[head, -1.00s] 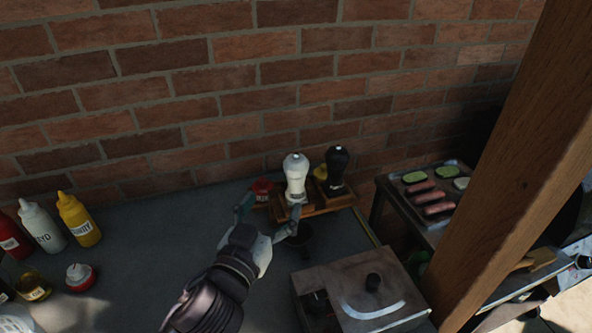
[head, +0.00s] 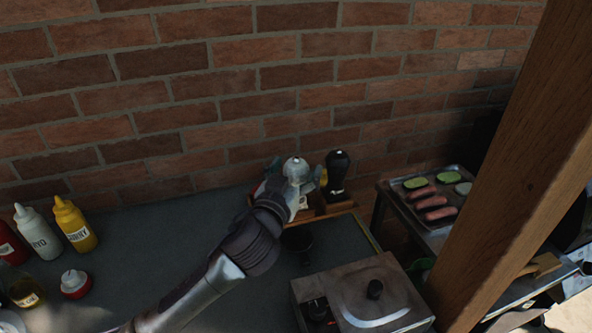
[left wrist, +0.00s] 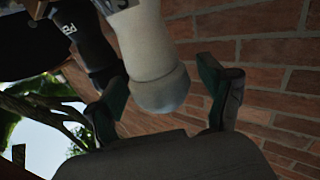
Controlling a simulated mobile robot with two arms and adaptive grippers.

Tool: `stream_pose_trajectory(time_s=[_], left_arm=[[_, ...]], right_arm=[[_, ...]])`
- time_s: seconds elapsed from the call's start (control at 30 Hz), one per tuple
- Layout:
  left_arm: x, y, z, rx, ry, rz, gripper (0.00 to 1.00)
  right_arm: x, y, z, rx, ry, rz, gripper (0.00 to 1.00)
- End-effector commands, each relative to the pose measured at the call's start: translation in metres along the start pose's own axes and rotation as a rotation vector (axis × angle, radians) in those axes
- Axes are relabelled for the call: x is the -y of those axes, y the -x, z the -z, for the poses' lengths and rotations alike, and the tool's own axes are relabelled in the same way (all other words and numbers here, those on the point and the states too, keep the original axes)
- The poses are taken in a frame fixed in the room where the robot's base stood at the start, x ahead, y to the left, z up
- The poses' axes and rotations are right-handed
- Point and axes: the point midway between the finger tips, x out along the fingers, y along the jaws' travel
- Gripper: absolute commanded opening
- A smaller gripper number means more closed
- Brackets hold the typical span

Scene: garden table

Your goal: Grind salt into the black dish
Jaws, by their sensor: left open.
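The white salt mill (head: 296,167) stands upright in a wooden caddy (head: 338,209) against the brick wall. The black mill (head: 337,170) stands to its right. My left gripper (head: 294,177) is open, with a finger on each side of the white mill. In the left wrist view the white mill (left wrist: 155,60) shows between the two green-padded fingers (left wrist: 163,100), with gaps on both sides. The black mill (left wrist: 85,40) is beside it. The black dish (head: 297,240) sits on the table in front of the caddy, partly hidden by my left wrist. My right gripper is not in view.
Sauce bottles, including a yellow one (head: 74,224), and a red-white jar (head: 75,284) stand at left. A metal box with a lid (head: 365,290) is right of the dish. A grill tray (head: 433,222) and wooden post (head: 510,180) are farther right. The table's middle left is clear.

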Motion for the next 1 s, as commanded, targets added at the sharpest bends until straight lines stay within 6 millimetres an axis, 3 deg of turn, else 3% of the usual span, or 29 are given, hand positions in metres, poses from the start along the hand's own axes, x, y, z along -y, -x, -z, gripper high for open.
stream_pose_trajectory(time_s=[0.1,0.47,0.77,1.0], left_arm=[[0.000,0.000,0.000,0.000,0.000,0.000,0.78],[0.000,0.000,0.000,0.001,0.000,0.000,0.20],[0.001,0.001,0.001,0.002,0.000,-0.051,0.20],[0.003,0.000,0.004,0.003,-0.001,-0.197,0.20]], right_arm=[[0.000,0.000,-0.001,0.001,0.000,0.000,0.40],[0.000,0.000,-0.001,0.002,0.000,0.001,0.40],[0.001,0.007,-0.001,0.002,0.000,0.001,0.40],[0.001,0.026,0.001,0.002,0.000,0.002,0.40]])
